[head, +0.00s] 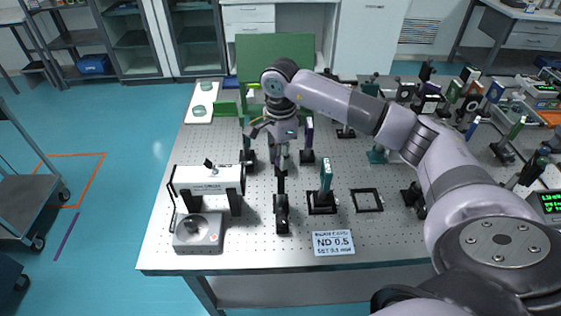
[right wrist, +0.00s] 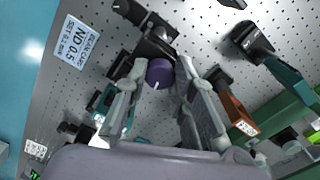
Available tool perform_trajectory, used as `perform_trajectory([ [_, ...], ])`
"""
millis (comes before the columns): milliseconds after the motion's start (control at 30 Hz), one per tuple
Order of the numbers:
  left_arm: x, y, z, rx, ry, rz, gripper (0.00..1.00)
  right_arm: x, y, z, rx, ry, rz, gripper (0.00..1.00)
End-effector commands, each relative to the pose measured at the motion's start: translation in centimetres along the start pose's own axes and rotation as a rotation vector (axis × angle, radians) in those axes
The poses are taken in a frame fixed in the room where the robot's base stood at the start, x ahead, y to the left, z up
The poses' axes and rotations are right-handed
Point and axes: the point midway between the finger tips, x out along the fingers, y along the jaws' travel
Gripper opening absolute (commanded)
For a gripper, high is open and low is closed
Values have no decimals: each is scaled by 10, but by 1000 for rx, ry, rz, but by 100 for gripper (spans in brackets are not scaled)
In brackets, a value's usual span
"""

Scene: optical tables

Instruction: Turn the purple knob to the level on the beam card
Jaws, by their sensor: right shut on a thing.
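The purple knob (right wrist: 159,74) shows in the right wrist view, with a pale mark on its face. It sits on a black mount (right wrist: 155,45) on the optical table. My right gripper (right wrist: 163,66) is shut on the knob, one finger on each side. In the head view my right gripper (head: 282,150) points down over the middle of the table and hides the knob. My left gripper is not in view.
A white device on black posts (head: 208,179) and a grey power-meter-like box (head: 198,233) stand at the front left. A teal filter on a mount (head: 326,180) and a black square frame (head: 367,200) stand near the card. Many optics crowd the right.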

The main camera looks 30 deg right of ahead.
Motion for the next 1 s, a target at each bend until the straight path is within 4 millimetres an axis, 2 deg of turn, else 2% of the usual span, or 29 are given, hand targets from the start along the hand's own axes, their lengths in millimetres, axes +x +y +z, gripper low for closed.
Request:
perform_trajectory([
  [33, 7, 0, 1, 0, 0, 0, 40, 2, -1, 0, 43, 0, -4, 0],
  [300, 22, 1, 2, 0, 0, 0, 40, 2, -1, 0, 300, -1, -4, 0],
  [1000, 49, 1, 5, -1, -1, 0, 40, 0, -2, -1, 960, -1, -3, 0],
])
